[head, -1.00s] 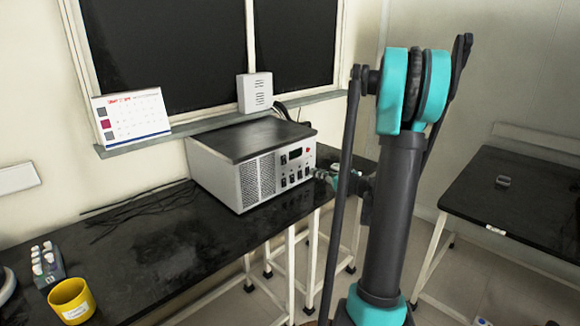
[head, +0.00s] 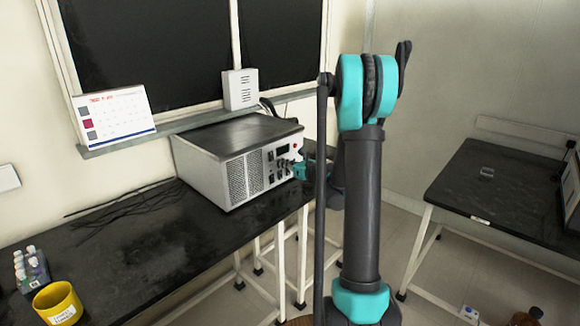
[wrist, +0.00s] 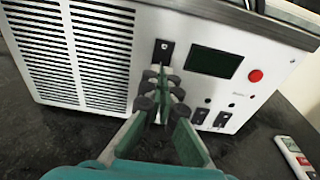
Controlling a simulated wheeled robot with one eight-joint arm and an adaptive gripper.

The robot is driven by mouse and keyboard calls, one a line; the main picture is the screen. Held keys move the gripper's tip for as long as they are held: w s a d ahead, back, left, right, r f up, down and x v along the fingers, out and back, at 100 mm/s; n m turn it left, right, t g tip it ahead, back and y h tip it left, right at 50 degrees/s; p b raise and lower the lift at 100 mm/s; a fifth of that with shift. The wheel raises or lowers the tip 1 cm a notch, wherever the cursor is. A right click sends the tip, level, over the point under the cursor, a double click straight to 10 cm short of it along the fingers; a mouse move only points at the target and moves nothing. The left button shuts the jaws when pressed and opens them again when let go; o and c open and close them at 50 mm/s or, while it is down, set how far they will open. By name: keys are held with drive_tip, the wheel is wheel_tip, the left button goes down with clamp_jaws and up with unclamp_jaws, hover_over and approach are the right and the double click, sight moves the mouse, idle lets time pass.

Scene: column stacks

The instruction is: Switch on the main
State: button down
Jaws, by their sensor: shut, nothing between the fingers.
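The main is not labelled legibly; the likely unit is a grey metal box (head: 208,165) with a black top on the bench under the window. Its front panel (wrist: 275,60) has a vent grille, a dark display (wrist: 215,63), a red button (wrist: 255,76) and several black rocker switches. One switch (wrist: 165,51) shows at the upper left of the display; others (wrist: 222,119) sit below it. My gripper (wrist: 160,84) is shut and empty, its tips at the panel just below the upper switch. They hide part of the panel; contact cannot be told. My gripper also shows in the head view (head: 297,170).
The black bench (head: 140,255) carries loose cables (head: 120,205), a yellow cup (head: 58,303) and small bottles (head: 30,268) at left. A white item with coloured buttons (wrist: 296,157) lies right of the box. Another black table (head: 500,195) stands at right.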

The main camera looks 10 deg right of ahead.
sight(271, 156)
drive_tip(key=shift+x, duration=0.95)
drive_tip(key=shift+w+a+f, duration=0.1)
drive_tip(key=shift+w+a, duration=0.1)
drive_tip(key=shift+w, duration=0.05)
